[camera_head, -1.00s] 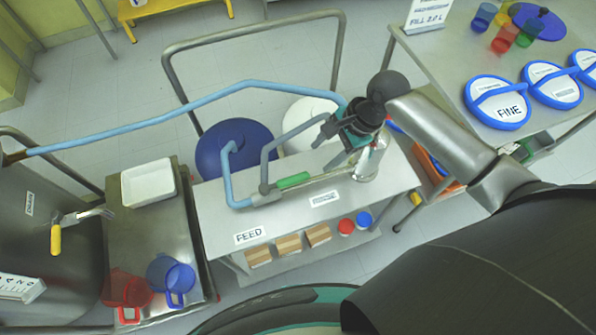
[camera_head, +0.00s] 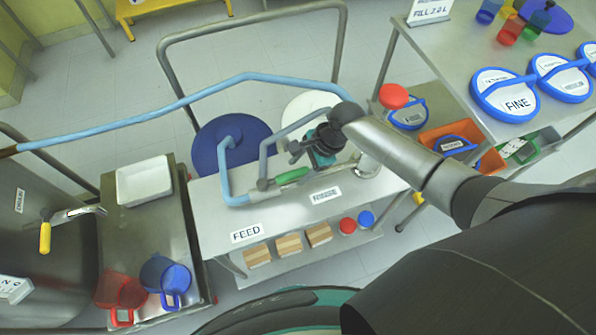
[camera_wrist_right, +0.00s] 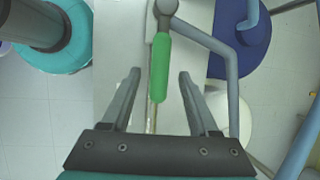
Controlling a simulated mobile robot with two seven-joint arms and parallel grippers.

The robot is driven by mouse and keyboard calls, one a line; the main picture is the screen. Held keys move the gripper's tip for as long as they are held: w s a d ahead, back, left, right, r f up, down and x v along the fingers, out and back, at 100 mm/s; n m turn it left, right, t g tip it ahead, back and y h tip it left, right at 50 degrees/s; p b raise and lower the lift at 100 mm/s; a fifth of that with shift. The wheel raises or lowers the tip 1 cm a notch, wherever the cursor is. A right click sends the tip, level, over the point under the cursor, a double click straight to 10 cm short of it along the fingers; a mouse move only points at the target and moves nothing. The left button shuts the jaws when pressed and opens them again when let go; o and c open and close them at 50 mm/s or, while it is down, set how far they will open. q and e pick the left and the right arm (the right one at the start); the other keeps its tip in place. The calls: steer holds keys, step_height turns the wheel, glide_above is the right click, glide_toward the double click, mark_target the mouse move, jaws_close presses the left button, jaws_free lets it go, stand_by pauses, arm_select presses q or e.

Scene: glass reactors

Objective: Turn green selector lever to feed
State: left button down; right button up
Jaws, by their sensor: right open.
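The green selector lever (camera_head: 292,176) extends to the right from the valve joint (camera_head: 263,185) on the blue and grey pipes above the steel bench. A FEED label (camera_head: 246,233) lies at the front left of the bench top. A second label (camera_head: 326,195), too blurred to read, lies to the right, nearer the lever's free end. My right gripper (camera_head: 303,151) is open just behind the lever. In the right wrist view the green handle (camera_wrist_right: 161,68) shows between the spread fingers (camera_wrist_right: 159,77), with a gap on both sides. My left gripper is out of view.
Blue pipe (camera_head: 225,170) and grey pipe (camera_head: 285,137) rise near the lever. A clear glass vessel (camera_head: 368,165) stands at the bench's right end.

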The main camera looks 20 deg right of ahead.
steer(key=shift+a+f, duration=0.2)
steer(key=shift+f, duration=0.3)
jaws_close()
stand_by(1.2)
